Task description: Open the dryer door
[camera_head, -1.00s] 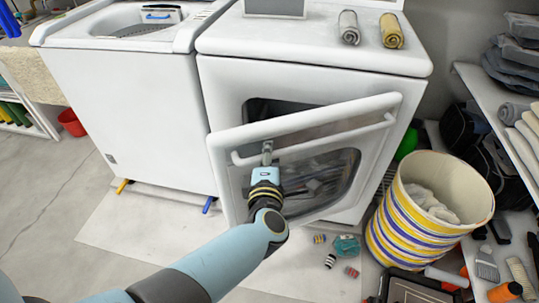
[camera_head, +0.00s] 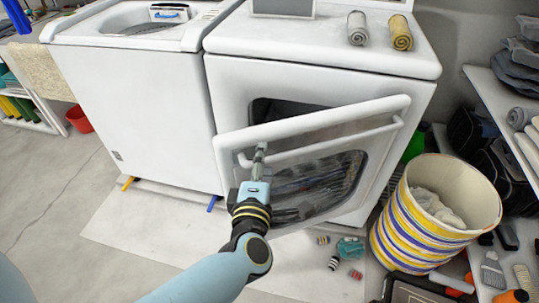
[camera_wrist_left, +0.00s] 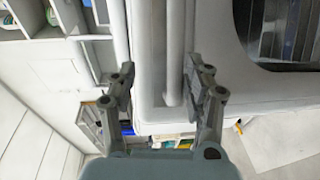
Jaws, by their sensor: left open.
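The white dryer (camera_head: 320,60) stands in the middle of the head view. Its door (camera_head: 225,165) is ajar, with a dark gap above it showing the opening. A white bar handle (camera_head: 330,142) runs along the door's upper part. My left gripper (camera_head: 261,150) is open at the left end of this handle. In the left wrist view, the handle bar (camera_wrist_left: 174,50) passes between the spread fingers of the left gripper (camera_wrist_left: 158,75), nearer the right finger. I cannot tell whether a finger touches it. My right gripper is not in view.
A white washer (camera_head: 130,95) stands left of the dryer. A striped basket (camera_head: 415,235) and a shelf (camera_head: 490,95) are at the right. Several small items, including a teal one (camera_head: 350,247), lie on the floor below the door. The floor at left is mostly clear.

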